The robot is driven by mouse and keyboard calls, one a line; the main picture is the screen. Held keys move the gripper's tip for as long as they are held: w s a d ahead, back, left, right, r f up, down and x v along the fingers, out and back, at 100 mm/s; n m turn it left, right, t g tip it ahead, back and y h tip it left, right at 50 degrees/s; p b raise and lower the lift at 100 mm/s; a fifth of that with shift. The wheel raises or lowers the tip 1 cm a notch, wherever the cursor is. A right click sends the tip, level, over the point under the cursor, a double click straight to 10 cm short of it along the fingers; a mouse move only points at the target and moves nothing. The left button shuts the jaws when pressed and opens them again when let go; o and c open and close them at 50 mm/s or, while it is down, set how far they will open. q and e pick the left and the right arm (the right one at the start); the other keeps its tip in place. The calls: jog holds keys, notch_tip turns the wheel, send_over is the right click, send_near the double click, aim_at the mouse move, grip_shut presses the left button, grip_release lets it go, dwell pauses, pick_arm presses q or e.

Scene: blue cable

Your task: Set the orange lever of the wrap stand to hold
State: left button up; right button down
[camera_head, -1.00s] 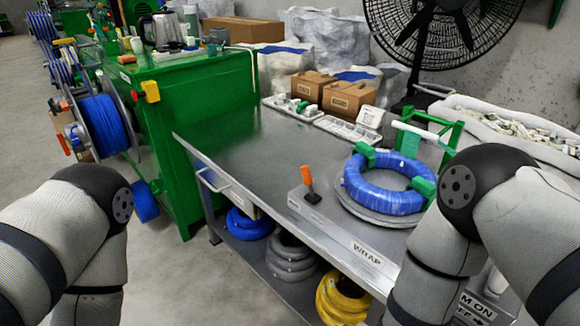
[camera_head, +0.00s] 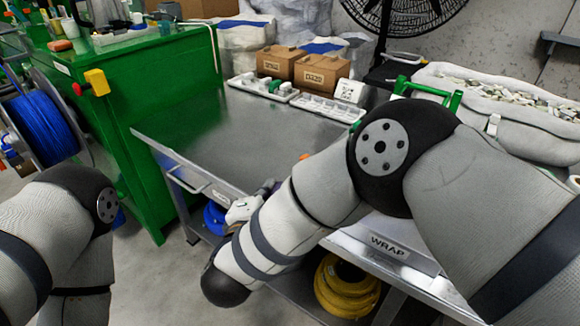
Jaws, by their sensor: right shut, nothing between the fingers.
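The orange lever (camera_head: 305,156) of the wrap stand shows only as a small orange tip just above my right forearm. The rest of it is hidden, so I cannot tell its setting. My right arm lies across the wrap stand and hides the blue cable coil. Only the stand's green frame (camera_head: 445,93) and its front with the WRAP label (camera_head: 388,246) show. My right gripper (camera_head: 268,187) is small and partly hidden by my arm, over the bench's front edge, left of the lever. It is shut and empty. My left arm is at the lower left; its gripper is out of view.
The grey bench top (camera_head: 250,130) is clear at its left. White trays (camera_head: 325,107) and cardboard boxes (camera_head: 318,72) stand at its back. A green cabinet (camera_head: 160,95) is on the left. A yellow coil (camera_head: 345,287) lies on the lower shelf.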

jog(key=b+x, duration=0.1)
jog(key=x, duration=0.2)
jog(key=f+b+x, duration=0.1)
jog(key=b+x, duration=0.1)
jog(key=x, duration=0.1)
jog(key=b+x, duration=0.2)
jog(key=x, duration=0.2)
jog(key=shift+f, duration=0.25)
jog(key=r, duration=0.1)
jog(key=s+d+r+p, duration=0.2)
jog(key=shift+s+r, duration=0.15)
jog(key=shift+r, duration=0.1)
jog(key=shift+s+d+f, duration=0.1)
jog(key=shift+s, duration=0.05)
pick_arm(q)
jog(key=shift+g, duration=0.6)
jog(key=s+f, duration=0.2)
jog(key=f, duration=0.1)
jog(key=shift+s+a, duration=0.1)
jog(key=shift+s, duration=0.25)
pick_arm(e)
jog(key=shift+f, duration=0.15)
jog(key=shift+s, duration=0.1)
pick_arm(q)
jog(key=shift+a+p, duration=0.1)
jog(key=shift+p, duration=0.2)
pick_arm(e)
jog(key=shift+d, duration=0.2)
